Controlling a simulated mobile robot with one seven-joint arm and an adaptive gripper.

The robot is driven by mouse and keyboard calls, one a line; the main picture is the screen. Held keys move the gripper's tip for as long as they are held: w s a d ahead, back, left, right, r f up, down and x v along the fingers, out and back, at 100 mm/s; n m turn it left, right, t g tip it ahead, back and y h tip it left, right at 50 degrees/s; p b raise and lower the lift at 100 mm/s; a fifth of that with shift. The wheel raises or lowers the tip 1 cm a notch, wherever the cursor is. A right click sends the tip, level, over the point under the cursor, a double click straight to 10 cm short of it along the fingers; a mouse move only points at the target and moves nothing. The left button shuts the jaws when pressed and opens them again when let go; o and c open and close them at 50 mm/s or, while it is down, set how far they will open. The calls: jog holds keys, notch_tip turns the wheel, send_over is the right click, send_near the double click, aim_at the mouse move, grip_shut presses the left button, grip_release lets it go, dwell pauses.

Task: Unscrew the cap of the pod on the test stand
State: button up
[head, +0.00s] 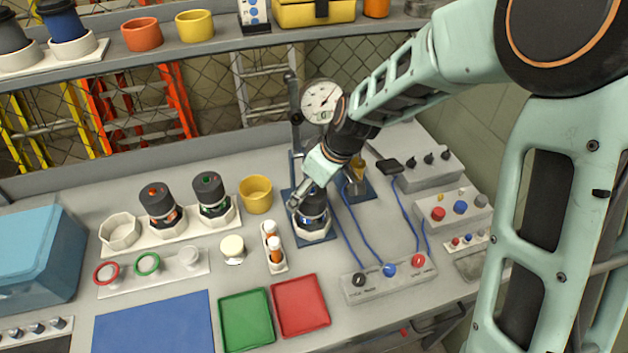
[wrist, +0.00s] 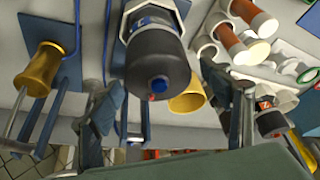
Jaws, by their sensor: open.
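The pod (head: 317,222) stands upright in a white holder on the blue test stand (head: 331,236); my gripper hides part of its top. In the wrist view the pod (wrist: 148,25) has a dark grey cap (wrist: 155,65) with a small blue and red mark on its end. My gripper (head: 305,195) is at the pod's top. In the wrist view my gripper (wrist: 165,88) is open, with one finger to each side of the cap and visible gaps between. I cannot tell how far the fingertips reach along the cap.
A dial gauge (head: 322,101) stands behind the stand. Blue cables run to a socket panel (head: 390,275). Green (head: 246,320) and red (head: 300,305) trays lie in front.

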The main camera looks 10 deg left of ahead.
jog(key=shift+a+f, duration=0.15)
jog(key=shift+f, duration=0.25)
jog(key=c, duration=1.2)
jog(key=o, duration=0.4)
jog(key=c, duration=0.4)
